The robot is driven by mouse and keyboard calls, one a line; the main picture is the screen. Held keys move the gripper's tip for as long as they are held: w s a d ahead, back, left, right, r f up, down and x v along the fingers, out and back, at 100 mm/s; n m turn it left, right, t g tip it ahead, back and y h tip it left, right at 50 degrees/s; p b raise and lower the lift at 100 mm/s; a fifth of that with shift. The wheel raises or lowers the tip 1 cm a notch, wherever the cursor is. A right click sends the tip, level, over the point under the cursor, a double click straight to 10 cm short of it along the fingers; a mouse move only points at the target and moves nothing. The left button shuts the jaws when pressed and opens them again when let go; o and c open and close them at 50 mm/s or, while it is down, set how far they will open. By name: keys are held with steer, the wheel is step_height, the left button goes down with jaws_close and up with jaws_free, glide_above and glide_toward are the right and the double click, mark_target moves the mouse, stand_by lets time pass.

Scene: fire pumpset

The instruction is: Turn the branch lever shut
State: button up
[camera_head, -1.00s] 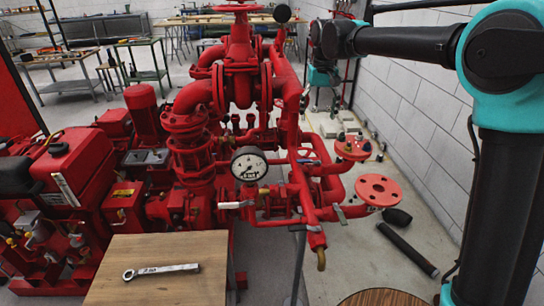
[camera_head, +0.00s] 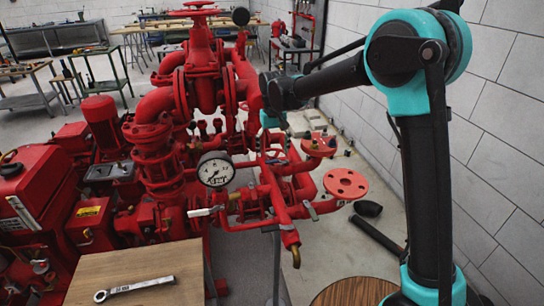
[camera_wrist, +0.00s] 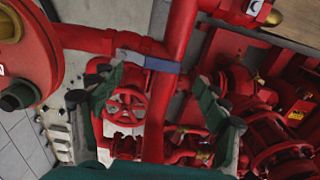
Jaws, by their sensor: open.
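The red branch pipework carries several small levers in the head view. A pale lever (camera_head: 203,211) sticks out left below the gauge, and a grey lever (camera_head: 311,211) sits near the right flange. I cannot tell for sure which is the branch lever. In the wrist view a grey-blue lever (camera_wrist: 162,65) lies across a red pipe between my fingers, toward the upper middle. My gripper (camera_wrist: 158,88) is open, with dark green finger pads on both sides of that pipe. No contact with the lever shows. In the head view my gripper (camera_head: 272,118) is above the branch pipes, partly hidden.
A white-faced gauge (camera_head: 215,169) stands left of the branch. A round red flange (camera_head: 345,183) is at right. A wooden table (camera_head: 140,268) with a wrench (camera_head: 135,288) is in front. Black hoses lie on the floor.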

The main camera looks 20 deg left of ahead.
mark_target(277, 161)
steer(key=shift+f, duration=1.5)
steer(key=c, duration=1.7)
